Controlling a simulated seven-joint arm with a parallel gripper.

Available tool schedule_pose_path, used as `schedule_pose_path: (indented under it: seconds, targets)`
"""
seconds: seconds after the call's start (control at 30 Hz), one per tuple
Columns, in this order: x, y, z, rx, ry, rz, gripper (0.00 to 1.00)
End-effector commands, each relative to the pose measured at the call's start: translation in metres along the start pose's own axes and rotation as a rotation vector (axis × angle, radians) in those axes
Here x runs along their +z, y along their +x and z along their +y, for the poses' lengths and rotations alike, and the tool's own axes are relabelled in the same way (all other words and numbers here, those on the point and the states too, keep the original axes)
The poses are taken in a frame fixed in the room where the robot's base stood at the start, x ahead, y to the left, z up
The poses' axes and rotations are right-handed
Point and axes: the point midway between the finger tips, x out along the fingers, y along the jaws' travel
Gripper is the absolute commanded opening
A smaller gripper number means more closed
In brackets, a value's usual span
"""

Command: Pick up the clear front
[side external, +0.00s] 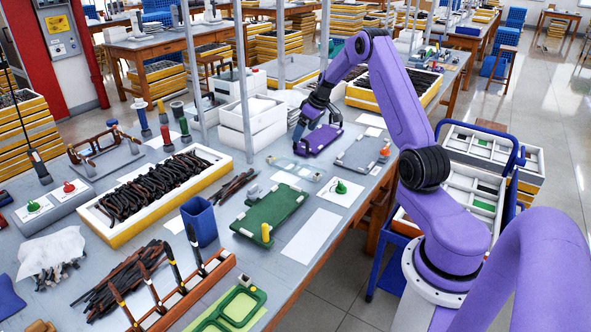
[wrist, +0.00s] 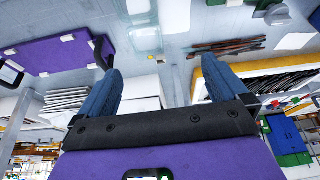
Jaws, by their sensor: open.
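A grey tray (side external: 362,153) lies to the right and a green tray (side external: 268,211) nearer the front. A yellow-edged white bin (side external: 128,230) of dark frames and loose brown pieces (side external: 234,186) lie left. White bins (side external: 250,124) stand behind.

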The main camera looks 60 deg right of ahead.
Motion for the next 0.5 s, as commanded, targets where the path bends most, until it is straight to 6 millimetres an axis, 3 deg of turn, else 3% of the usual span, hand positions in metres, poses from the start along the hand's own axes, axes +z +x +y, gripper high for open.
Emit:
schedule_pose_path:
  seconds: [0.03, 0.13, 0.27, 0.5]
  targets:
    - [0.006, 0.002, 0.014, 0.011, 0.017, 0.005, 1.0]
    - [0.013, 0.004, 0.029, 0.025, 0.033, 0.011, 1.0]
    - [0.015, 0.014, 0.033, 0.027, 0.037, 0.012, 1.0]
    - [0.015, 0.055, 0.033, 0.026, 0.037, 0.01, 1.0]
